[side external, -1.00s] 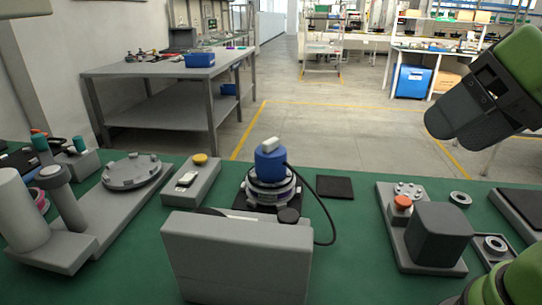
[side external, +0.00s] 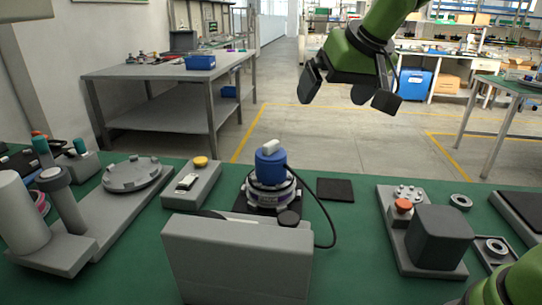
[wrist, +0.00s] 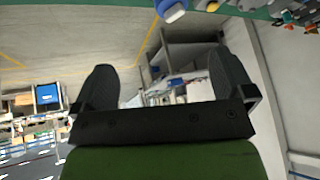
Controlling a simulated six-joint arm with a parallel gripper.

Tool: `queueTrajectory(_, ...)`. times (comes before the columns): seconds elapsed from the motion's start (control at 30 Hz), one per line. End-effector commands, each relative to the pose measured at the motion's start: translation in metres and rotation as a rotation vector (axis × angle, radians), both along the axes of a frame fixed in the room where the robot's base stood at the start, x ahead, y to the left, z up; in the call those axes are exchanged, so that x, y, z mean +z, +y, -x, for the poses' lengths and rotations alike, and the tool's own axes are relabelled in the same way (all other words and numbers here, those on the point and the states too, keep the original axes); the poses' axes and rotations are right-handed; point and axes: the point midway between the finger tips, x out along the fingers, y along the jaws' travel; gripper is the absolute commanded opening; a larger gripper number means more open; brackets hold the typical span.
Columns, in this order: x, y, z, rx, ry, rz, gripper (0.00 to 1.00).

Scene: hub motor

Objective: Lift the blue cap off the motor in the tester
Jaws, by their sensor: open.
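The blue cap (side external: 270,165) with a white top sits upright on the silver hub motor (side external: 268,192), which stands in the tester (side external: 237,248) behind its grey housing. A black cable runs from the motor down to the right. My gripper (side external: 347,102) is open and empty, high above the bench and to the right of the cap, apart from it. In the wrist view my two black fingers (wrist: 165,82) are spread wide with nothing between them. The blue cap (wrist: 172,10) shows at the top edge of that view, partly cut off.
On the green bench (side external: 345,222), a fixture with a round grey plate (side external: 132,172) stands left, a box with a yellow button (side external: 200,161) beside the motor. Right are a flat black pad (side external: 336,189) and a dark block unit with an orange button (side external: 403,205).

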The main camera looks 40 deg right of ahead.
Motion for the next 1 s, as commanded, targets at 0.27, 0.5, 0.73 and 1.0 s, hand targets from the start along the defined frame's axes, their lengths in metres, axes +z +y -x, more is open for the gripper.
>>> queueTrajectory(0.27,-0.076,0.004,-0.091,0.045,0.020,0.094,1.00)
queueTrajectory(0.5,-0.111,0.006,-0.117,0.067,0.019,0.122,1.00)
queueTrajectory(0.73,-0.138,0.003,-0.134,0.066,0.020,0.123,1.00)
queueTrajectory(1.0,-0.156,0.002,-0.145,0.068,0.020,0.123,1.00)
